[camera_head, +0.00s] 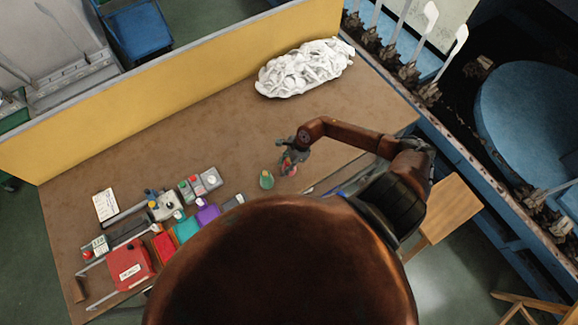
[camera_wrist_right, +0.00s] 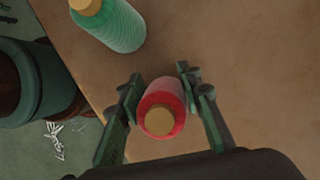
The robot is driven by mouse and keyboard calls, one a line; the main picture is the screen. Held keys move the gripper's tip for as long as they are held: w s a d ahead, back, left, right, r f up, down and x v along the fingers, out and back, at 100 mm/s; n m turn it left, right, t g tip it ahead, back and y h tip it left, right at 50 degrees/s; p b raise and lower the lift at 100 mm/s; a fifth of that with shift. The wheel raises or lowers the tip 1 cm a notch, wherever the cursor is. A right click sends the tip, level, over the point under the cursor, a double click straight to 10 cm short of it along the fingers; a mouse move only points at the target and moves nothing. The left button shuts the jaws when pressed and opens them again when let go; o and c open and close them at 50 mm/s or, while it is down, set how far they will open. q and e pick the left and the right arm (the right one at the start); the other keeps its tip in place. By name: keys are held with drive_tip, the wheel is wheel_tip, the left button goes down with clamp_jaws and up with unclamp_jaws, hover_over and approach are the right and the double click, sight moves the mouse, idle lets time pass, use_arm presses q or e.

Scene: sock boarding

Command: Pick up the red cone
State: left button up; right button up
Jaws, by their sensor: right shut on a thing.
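The red cone (camera_wrist_right: 163,101) is a red thread cone with a tan top, seen from above between the two fingers of my right gripper (camera_wrist_right: 160,92) in the right wrist view. The gripper is shut on it, with one finger on each side. In the head view my right gripper (camera_head: 286,162) is over the brown table, and a little of the red cone (camera_head: 292,171) shows beside the fingers. Whether the cone touches the table is hard to tell. My left gripper is not in view.
A green cone (camera_wrist_right: 120,26) stands close by, nearer the table edge; it also shows in the head view (camera_head: 266,180). A white pile of socks (camera_head: 305,68) lies at the back by the yellow panel (camera_head: 170,82). A red box (camera_head: 130,263) and control boxes are at left.

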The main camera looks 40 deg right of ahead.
drive_tip(key=c, duration=0.5)
drive_tip(key=shift+r, duration=0.15)
drive_tip(key=shift+c, duration=0.2)
